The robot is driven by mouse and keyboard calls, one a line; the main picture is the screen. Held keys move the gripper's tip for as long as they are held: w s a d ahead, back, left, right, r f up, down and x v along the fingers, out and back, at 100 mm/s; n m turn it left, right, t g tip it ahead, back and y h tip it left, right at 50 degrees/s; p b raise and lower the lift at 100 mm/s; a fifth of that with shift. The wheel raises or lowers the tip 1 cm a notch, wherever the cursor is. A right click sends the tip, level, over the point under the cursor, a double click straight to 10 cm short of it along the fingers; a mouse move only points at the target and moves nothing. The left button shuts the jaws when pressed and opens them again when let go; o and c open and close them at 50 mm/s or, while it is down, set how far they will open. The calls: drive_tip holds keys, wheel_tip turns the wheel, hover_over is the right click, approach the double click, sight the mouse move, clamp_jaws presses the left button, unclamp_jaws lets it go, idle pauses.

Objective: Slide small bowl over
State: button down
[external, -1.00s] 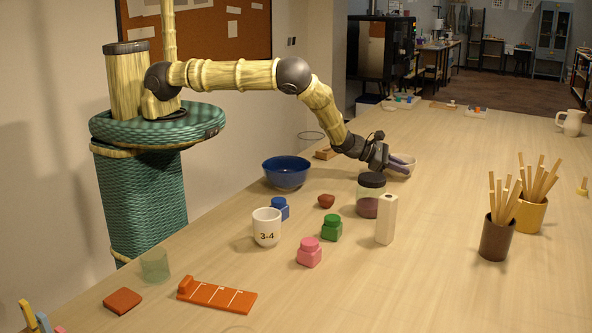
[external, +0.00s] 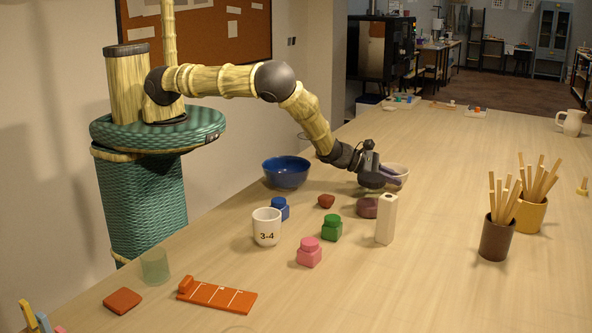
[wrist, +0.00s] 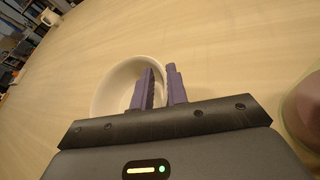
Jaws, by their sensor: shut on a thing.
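The small bowl is white and stands upright on the table. In the external view the small bowl (external: 399,172) is just behind the white bottle, partly hidden by my gripper. In the wrist view the small bowl (wrist: 113,87) is at left of centre, its near side hidden behind the gripper body. My gripper (wrist: 163,78) has purple fingers closed on the bowl's right rim, one finger inside the bowl and one outside. In the external view my gripper (external: 392,177) reaches the bowl from the left, low over the table.
A jar with dark red contents (external: 367,208) stands close by my gripper, and a white bottle (external: 386,220) stands right of it. A blue bowl (external: 287,173) is to the left. The table behind the small bowl is mostly clear.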

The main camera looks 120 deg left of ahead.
sight(386, 186)
drive_tip(key=shift+d+f+b, duration=0.1)
drive_tip(key=shift+d+b, duration=0.45)
drive_tip(key=shift+d, duration=2.7)
drive_tip(key=c, duration=1.3)
unclamp_jaws()
drive_tip(key=b+v, duration=0.4)
drive_tip(key=v, duration=1.3)
drive_tip(key=shift+s, duration=0.15)
